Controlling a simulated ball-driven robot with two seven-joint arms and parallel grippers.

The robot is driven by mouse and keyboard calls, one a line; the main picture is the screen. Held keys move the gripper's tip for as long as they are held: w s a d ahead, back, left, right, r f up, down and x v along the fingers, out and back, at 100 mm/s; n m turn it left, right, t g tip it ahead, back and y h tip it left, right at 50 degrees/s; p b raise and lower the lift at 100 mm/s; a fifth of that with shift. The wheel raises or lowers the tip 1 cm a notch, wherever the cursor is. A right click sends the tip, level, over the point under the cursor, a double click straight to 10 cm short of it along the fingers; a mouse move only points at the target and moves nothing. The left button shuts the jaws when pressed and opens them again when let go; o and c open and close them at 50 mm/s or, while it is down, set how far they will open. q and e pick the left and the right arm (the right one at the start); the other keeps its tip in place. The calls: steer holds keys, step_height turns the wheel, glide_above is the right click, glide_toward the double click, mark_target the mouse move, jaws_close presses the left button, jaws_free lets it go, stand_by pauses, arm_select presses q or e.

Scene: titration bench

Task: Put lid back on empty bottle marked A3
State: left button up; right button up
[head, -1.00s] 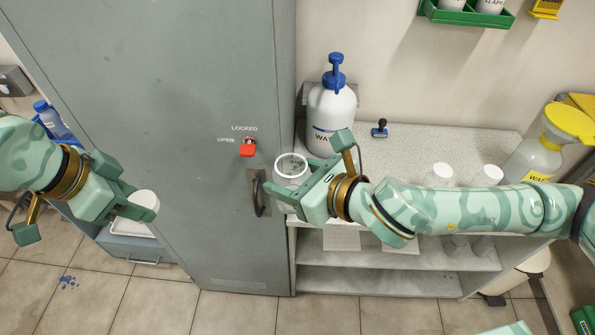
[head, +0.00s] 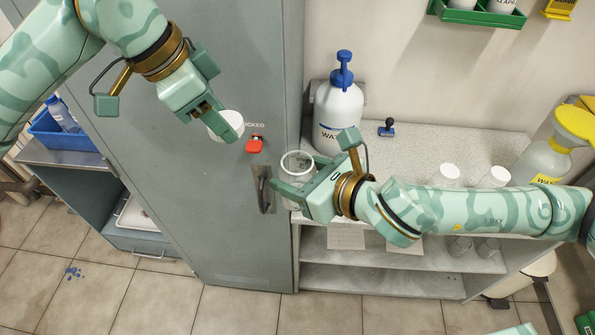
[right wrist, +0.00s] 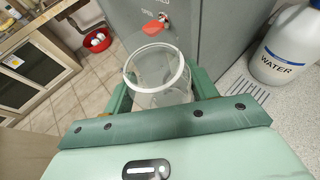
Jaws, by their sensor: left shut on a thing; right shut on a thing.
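The open, clear, empty bottle (head: 297,166) has a white rim and no lid on it. My right gripper (head: 285,192) is shut on the bottle and holds it upright beside the cabinet handle. The bottle also shows in the right wrist view (right wrist: 160,76), between the fingers; no A3 mark is readable. A round white lid (head: 226,126) is in my left gripper (head: 218,130), which is shut on it. The lid is up and to the left of the bottle, in front of the grey cabinet, clearly apart from the bottle.
The grey cabinet (head: 235,225) with a red latch (head: 255,144) stands behind both grippers. A water bottle with a blue pump (head: 338,115) and a stamp (head: 387,127) stand on the bench (head: 415,150). Two white-capped containers (head: 446,174) are partly behind my right arm.

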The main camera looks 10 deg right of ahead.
arm_select(q)
steer(key=s+d+r+m+g, duration=0.2)
steer(key=d+m+g, duration=0.2)
steer(key=d+m, duration=0.6)
steer(key=shift+s+d+y, duration=0.2)
steer(key=shift+d+y, duration=0.1)
steer(key=shift+f, duration=1.95)
